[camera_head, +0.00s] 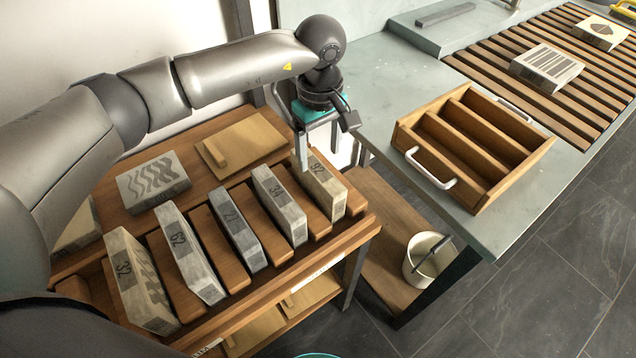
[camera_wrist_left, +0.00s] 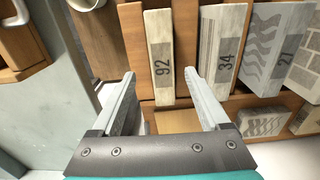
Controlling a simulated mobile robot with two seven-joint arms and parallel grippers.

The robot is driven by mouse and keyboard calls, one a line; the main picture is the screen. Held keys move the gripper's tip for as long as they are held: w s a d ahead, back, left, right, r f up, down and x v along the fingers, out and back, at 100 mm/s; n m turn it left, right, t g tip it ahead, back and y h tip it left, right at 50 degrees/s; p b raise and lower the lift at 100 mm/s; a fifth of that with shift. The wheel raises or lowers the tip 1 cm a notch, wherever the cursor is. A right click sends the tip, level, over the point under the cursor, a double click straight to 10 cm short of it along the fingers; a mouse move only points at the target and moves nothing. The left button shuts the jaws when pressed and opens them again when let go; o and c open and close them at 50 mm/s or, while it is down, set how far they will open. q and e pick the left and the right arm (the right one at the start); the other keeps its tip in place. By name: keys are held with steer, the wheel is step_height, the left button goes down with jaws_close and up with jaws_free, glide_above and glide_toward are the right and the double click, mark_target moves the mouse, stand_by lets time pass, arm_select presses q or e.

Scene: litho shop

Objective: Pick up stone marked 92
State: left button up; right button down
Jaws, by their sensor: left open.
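The stone marked 92 (camera_head: 322,187) stands upright in the rightmost slot of a wooden rack, in the head view. My left gripper (camera_head: 318,150) is above the back end of this stone, pointing down. In the left wrist view, the stone marked 92 (camera_wrist_left: 159,58) lies ahead between the two open fingers of my left gripper (camera_wrist_left: 165,98), nothing held. The stone marked 34 (camera_head: 281,205) stands in the adjacent slot and is beside the right finger in the wrist view (camera_wrist_left: 222,52).
A wooden tray with handles (camera_head: 530,165) sits on the grey bench, right of the rack. A white bucket (camera_head: 420,268) stands below.

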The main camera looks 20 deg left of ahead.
mark_target(318, 168)
arm_select(q)
step_height(318, 168, down, 3)
steer(key=shift+f, duration=0.45)
step_height(318, 168, down, 4)
steer(key=shift+s+a+f+b, duration=0.1)
steer(key=shift+s+a+b, duration=0.05)
steer(key=shift+b, duration=0.45)
jaws_close()
arm_select(e)
steer(key=w, duration=0.2)
steer(key=w+d+f, duration=0.1)
steer(key=shift+w+d+t, duration=0.1)
steer(key=shift+w+t, duration=0.05)
steer(key=shift+t, duration=0.15)
arm_select(q)
steer(key=shift+r, duration=0.2)
